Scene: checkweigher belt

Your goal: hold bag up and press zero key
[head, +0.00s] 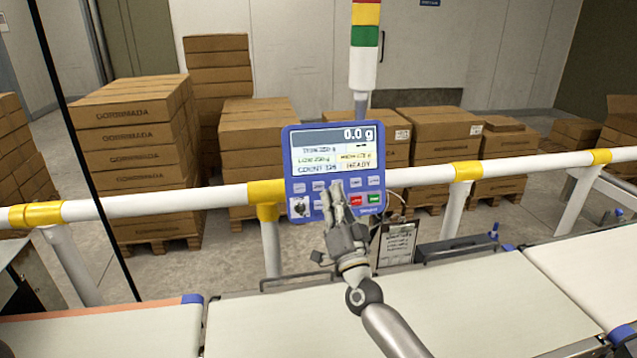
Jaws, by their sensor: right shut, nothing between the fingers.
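The blue weigher terminal (337,160) stands at the rail in the middle of the head view. Its screen reads 0.0 g, with a count line and the word READY. Rows of grey keys, a red key and a green key (374,198) lie below the screen. My right gripper (337,190) is shut and empty, its fingertips over the middle of the keypad. It hides some keys, and I cannot tell whether it touches one. No bag shows in this view. My left gripper is not in view.
White belts (290,325) run across the front, bare where visible. A white rail with yellow bands (130,204) crosses behind them. A small label plate (397,243) stands right of my gripper. A signal tower (364,45) rises behind the terminal. Stacked cartons (135,150) stand beyond the rail.

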